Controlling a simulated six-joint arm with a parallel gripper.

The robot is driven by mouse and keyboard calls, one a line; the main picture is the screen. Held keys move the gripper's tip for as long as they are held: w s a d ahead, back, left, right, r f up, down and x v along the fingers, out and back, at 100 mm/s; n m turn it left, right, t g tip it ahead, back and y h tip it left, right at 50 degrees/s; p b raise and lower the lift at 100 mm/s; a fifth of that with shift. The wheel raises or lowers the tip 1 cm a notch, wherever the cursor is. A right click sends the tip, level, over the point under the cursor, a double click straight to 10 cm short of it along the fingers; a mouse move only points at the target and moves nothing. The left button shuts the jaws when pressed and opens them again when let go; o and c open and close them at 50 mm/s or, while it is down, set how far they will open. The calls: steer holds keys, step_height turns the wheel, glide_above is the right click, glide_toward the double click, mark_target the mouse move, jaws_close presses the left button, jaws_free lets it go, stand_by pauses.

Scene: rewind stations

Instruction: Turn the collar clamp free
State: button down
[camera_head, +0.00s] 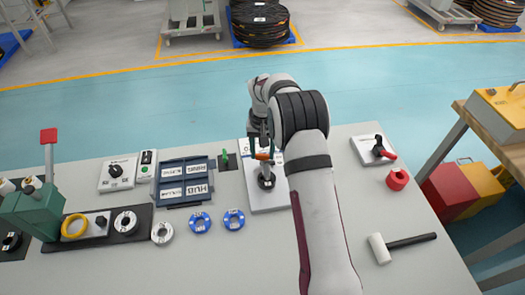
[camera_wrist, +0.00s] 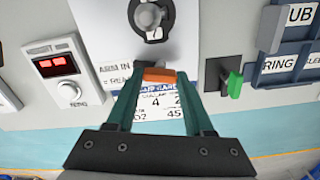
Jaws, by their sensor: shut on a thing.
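My gripper (camera_head: 262,155) is in the middle of the bench, above a white plate (camera_head: 284,200) with a black-and-grey round fitting (camera_head: 267,180). Its green-padded fingers (camera_wrist: 158,80) are shut on a small orange piece (camera_wrist: 158,74). I cannot tell whether the orange piece joins this fitting, or which fitting is the collar clamp. Another white plate at right carries a black fitting with a red lever (camera_head: 385,152).
A blue labelled rack (camera_head: 183,182) and a green switch (camera_head: 224,160) stand left of the gripper. Blue rings (camera_head: 234,219) lie in front. A red ring (camera_head: 397,179) and a mallet (camera_head: 402,243) lie at right. A red-digit display (camera_wrist: 58,66) shows in the wrist view.

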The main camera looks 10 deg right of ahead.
mark_target(262, 155)
steer(key=shift+n, duration=1.2)
steer(key=shift+c, duration=1.4)
jaws_free()
steer(key=shift+r, duration=0.1)
step_height(262, 155, up, 16)
steer(key=shift+f, duration=0.2)
steer(key=shift+s+r, duration=0.1)
